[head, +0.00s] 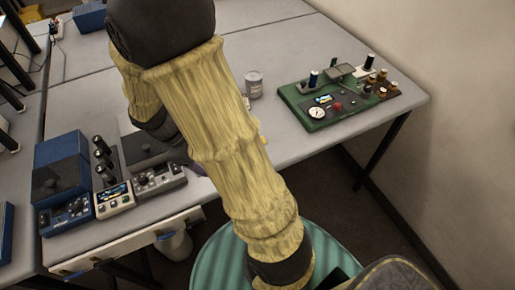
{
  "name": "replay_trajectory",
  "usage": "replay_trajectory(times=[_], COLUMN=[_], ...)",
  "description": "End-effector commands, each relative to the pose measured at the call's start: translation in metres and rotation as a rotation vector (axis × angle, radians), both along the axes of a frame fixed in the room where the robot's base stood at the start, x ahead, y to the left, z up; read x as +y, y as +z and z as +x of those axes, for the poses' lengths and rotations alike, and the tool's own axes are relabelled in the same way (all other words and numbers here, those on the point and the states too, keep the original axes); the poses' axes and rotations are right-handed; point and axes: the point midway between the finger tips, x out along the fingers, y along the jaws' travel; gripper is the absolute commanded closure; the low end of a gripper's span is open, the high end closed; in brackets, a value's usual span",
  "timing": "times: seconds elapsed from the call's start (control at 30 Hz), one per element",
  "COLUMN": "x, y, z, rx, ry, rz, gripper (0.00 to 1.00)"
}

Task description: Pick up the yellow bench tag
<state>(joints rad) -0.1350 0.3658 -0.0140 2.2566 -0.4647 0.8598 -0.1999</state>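My arm, in a tan fabric sleeve, crosses the middle of the head view over the workbench (300,150). My gripper cannot be made out; the arm hides that area, so its state does not show. A small yellow patch (263,139) shows on the bench right at the sleeve's right edge. It may be the yellow bench tag, partly hidden, but it is too small to be sure. No other yellow tag is visible.
A grey can (254,85) stands right of my arm. A green instrument board (335,105) lies at the bench's right end. Blue and grey instruments (62,175) crowd the left front. A teal striped round surface (215,262) is below the bench. Bare bench lies between can and board.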

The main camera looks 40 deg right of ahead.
Motion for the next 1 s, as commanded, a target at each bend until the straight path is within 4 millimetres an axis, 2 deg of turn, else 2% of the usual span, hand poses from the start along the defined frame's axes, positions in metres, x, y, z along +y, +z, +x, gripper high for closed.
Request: replay_trajectory(times=[0.03,0.2,0.3,0.4,0.5,0.83,1.0], x=[-0.006,-0.027,-0.033,-0.035,-0.036,-0.038,-0.053], y=[-0.029,-0.067,-0.078,-0.082,-0.081,-0.079,-0.084], z=[0.01,0.048,0.07,0.085,0.091,0.091,0.087], rx=[0.079,0.322,0.429,0.492,0.518,0.518,0.521], ry=[0.086,0.343,0.45,0.508,0.53,0.53,0.526], rz=[-0.066,-0.317,-0.451,-0.539,-0.576,-0.578,-0.576], gripper=[0.33,0.33,0.33,0.33,0.33,0.33,0.33])
